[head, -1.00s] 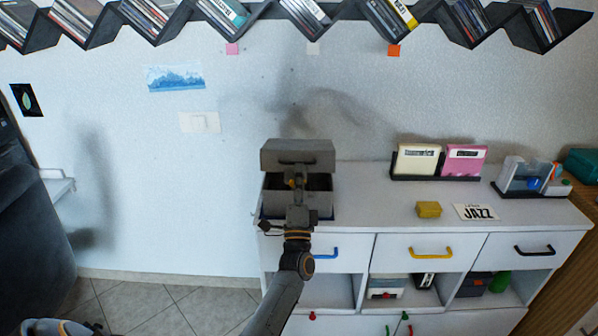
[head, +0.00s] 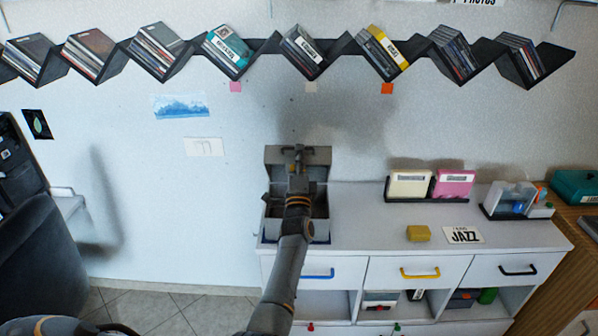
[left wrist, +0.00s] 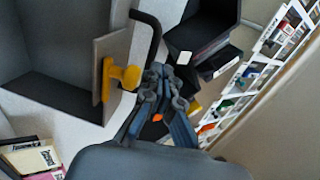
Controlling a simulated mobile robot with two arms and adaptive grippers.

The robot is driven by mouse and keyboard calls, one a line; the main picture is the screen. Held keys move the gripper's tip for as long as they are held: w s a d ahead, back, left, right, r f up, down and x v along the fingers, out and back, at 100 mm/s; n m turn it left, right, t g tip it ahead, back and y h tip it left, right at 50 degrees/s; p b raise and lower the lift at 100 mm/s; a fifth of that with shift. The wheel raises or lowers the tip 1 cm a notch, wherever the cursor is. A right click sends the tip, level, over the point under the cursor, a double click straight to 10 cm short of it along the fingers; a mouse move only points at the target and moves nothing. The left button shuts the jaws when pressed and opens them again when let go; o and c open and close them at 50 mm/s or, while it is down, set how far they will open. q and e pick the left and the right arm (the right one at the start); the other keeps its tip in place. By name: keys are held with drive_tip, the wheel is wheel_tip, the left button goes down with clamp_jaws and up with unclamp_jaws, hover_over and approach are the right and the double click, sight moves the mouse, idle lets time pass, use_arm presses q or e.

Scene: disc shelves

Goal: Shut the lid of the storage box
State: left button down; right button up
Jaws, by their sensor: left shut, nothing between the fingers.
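The grey storage box (head: 318,229) stands at the left end of the white cabinet. Its lid (head: 274,156) is raised at the back, and part of the dark inside shows. My left arm reaches over the box from the front and hides its middle. My left gripper (head: 298,152) is shut and empty, in front of the raised lid near its upper edge; I cannot tell whether it touches. The left wrist view shows the gripper fingers (left wrist: 158,92) close together, near a black bar-like handle (left wrist: 150,28) and grey panels. My right gripper is not in view.
The cabinet top (head: 355,215) is clear just right of the box. Farther right are a cream case (head: 410,184), a pink case (head: 454,184), a yellow block (head: 418,233) and a JAZZ sign (head: 464,236). A zigzag disc shelf (head: 265,45) hangs above.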

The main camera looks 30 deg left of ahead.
use_arm(q)
drive_tip(key=shift+w+a+r+g+p, duration=0.15)
drive_tip(key=shift+w+a+r+p, duration=0.25)
drive_tip(key=shift+w+r+p, duration=0.15)
drive_tip(key=shift+w+a+r+g+p, duration=0.15)
drive_tip(key=shift+w+a+r+p, duration=0.25)
drive_tip(key=shift+w, duration=0.25)
drive_tip(key=shift+w+a+r+h+p, duration=0.15)
drive_tip(key=shift+w+h+p, duration=0.15)
drive_tip(key=shift+p, duration=0.15)
drive_tip(key=shift+w, duration=0.15)
drive_tip(key=shift+a, duration=0.1)
